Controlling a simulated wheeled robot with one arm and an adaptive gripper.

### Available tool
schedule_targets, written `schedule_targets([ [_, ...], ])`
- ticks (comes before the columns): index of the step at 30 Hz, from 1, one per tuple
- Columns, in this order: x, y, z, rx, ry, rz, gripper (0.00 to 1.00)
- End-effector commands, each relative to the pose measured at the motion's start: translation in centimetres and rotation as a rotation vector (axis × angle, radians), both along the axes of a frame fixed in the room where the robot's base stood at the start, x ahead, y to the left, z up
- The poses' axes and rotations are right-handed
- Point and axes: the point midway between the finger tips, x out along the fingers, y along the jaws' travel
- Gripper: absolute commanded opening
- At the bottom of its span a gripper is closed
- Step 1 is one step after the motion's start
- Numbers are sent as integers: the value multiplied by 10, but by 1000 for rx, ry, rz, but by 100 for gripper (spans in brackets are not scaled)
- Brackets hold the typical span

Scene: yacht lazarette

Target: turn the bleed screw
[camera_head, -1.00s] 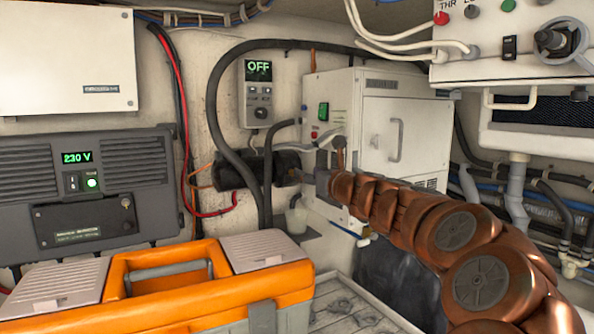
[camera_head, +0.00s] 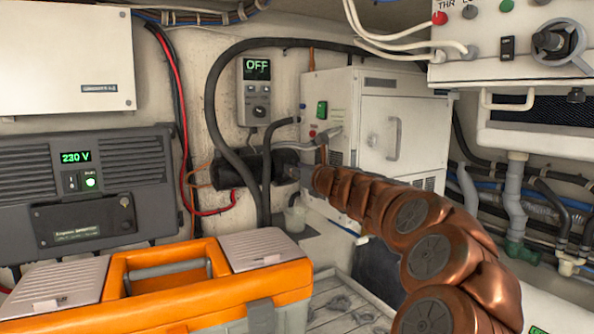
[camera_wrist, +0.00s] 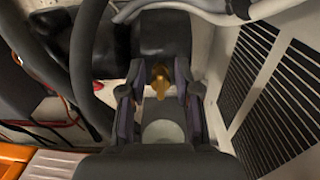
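The bleed screw (camera_wrist: 160,79) is a small brass wing-shaped piece on a black cylinder (camera_wrist: 163,35) in the wrist view. My gripper (camera_wrist: 160,78) is open, one dark finger on each side of the screw, with gaps visible between fingers and screw. In the head view the black cylinder (camera_head: 235,169) is mounted on the back wall, and my gripper (camera_head: 303,176) is at its right end. The screw cannot be made out there, hidden by my gripper and arm.
A pale cup (camera_wrist: 163,132) sits below the screw; it also shows in the head view (camera_head: 294,216). Black hoses (camera_head: 213,110) loop close left of my gripper. A white cabinet (camera_head: 385,130) stands right. An orange toolbox (camera_head: 200,285) fills the front left.

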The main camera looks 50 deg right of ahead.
Motion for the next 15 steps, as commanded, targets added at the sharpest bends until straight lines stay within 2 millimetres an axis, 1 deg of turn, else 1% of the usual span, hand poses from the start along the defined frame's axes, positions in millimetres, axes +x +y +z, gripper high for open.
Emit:
schedule_targets([
  [1, 0, 0, 0, 0, 0, 0, 24],
  [8, 0, 0, 0, 0, 0, 0, 0],
  [15, 0, 0, 0, -3, 1, 0, 0],
])
